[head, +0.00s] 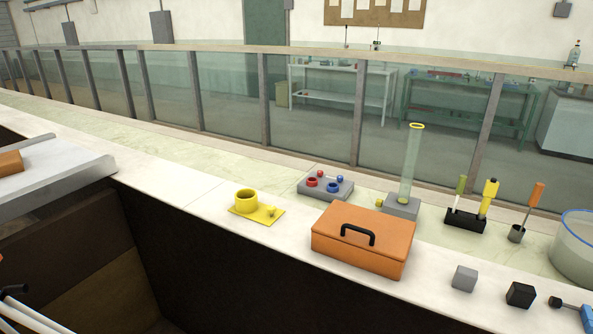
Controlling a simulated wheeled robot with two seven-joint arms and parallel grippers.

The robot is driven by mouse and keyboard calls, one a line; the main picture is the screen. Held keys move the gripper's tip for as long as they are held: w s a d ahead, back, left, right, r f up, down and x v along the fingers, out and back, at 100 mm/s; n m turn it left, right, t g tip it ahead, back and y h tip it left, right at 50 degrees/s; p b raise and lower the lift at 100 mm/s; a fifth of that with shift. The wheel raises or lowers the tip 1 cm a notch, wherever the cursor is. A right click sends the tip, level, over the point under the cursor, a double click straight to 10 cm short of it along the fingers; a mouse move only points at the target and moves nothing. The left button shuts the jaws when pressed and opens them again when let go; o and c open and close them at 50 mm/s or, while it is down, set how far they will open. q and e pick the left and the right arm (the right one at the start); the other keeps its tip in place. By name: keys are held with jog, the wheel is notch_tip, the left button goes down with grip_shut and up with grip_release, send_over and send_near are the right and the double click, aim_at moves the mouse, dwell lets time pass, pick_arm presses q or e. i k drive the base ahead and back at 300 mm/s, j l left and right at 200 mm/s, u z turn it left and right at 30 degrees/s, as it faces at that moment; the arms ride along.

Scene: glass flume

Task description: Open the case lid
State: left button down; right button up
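The orange case (365,254) sits on the pale counter, right of the middle of the head view. The case looks upright, and nothing rests on the lid. Neither of my grippers can be made out in the head view, and nothing touches the case.
A yellow plate with a ring (246,203) lies left of the case. Behind it are a grey block with red and blue parts (325,187) and a tall glass cylinder (412,165). Grey (464,279) and black (520,294) cubes sit to the right.

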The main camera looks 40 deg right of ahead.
aim_at(389, 235)
jog(key=z, duration=1.85)
